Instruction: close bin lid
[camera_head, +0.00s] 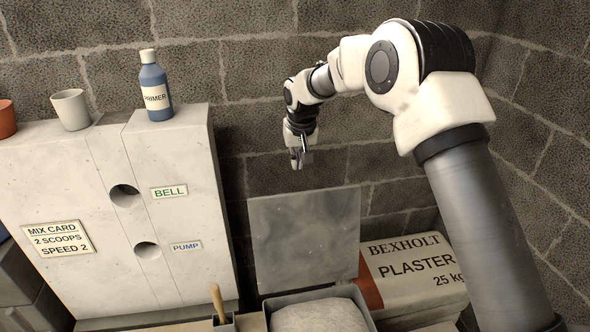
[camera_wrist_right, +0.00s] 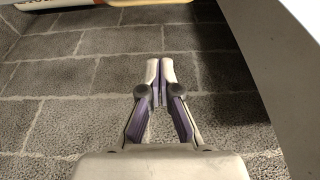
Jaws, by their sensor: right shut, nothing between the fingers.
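The bin lid (camera_head: 305,240) is a flat grey panel. It stands open, nearly upright, at the back of the bin (camera_head: 368,310), whose grey rim shows at the bottom of the head view. Pale powder or a similar fill shows inside the bin. My right gripper (camera_head: 297,162) is above the lid's top edge, in front of the block wall, and apart from the lid. In the right wrist view its fingers (camera_wrist_right: 160,68) are together with nothing between them. A grey surface at that view's right edge may be the lid. My left gripper is not in view.
A plaster bag (camera_head: 415,270) lies right of the lid. A pale cabinet (camera_head: 70,180) stands at left with a blue primer bottle (camera_head: 155,88) and a light cup (camera_head: 70,110) on top. A wooden handle (camera_head: 217,302) sticks up left of the bin. The block wall is close behind.

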